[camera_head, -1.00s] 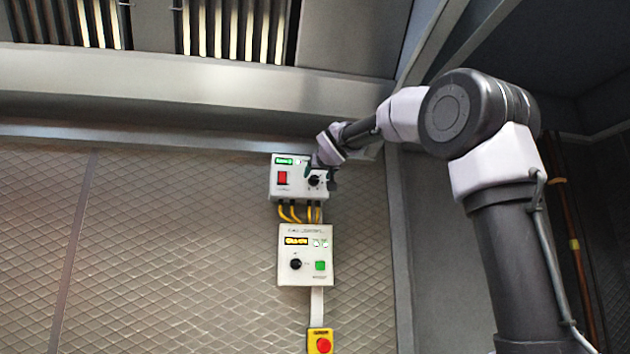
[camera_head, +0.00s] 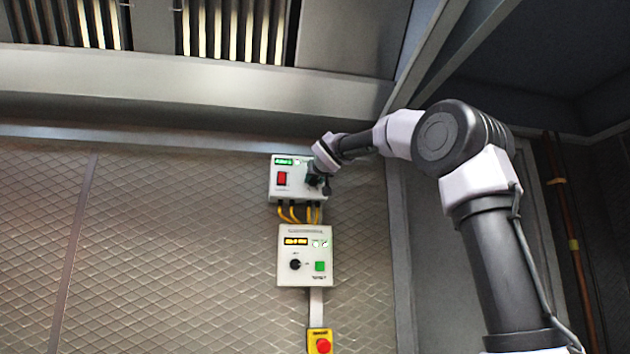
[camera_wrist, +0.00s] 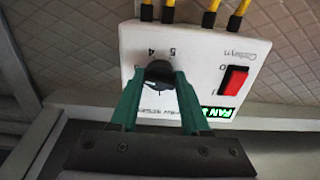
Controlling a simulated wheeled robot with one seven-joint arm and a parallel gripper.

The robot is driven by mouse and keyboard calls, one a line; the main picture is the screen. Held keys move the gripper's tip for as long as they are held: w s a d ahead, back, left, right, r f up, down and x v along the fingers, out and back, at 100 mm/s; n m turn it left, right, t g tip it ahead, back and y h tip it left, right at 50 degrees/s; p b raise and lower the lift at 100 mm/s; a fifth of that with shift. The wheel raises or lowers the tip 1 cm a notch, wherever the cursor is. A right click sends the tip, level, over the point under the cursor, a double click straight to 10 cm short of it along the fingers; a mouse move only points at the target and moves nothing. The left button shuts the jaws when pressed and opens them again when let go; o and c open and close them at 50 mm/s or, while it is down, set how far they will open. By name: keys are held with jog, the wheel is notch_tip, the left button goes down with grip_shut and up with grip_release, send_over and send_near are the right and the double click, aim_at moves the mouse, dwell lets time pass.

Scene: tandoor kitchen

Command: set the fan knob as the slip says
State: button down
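The fan knob (camera_wrist: 158,70) is a dark round knob on the white upper control box (camera_head: 285,190). In the wrist view the box appears upside down, with "5" and "4" printed by the knob. My gripper (camera_wrist: 163,76) has its two green fingers on either side of the knob; I cannot tell whether they press on it. In the head view my gripper (camera_head: 319,181) covers the knob. The knob's pointer is not clear. The green display (camera_wrist: 217,114) seems to start with "FAN", its end cut off. I can make out no readable slip.
A red rocker switch (camera_wrist: 233,81) is beside the knob on the same box. Yellow cables (camera_head: 291,213) run to a lower white box (camera_head: 305,279) with another black knob (camera_head: 295,264) and a green button (camera_head: 320,266). A red stop button (camera_head: 323,345) is below.

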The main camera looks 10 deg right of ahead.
jog(key=shift+n, duration=0.4)
jog(key=n, duration=0.3)
jog(key=shift+n, duration=0.4)
jog(key=shift+d+n, duration=0.1)
jog(key=shift+n, duration=2.5)
jog(key=shift+c, duration=2)
grip_release()
jog(key=s, duration=1)
jog(key=shift+s, duration=0.35)
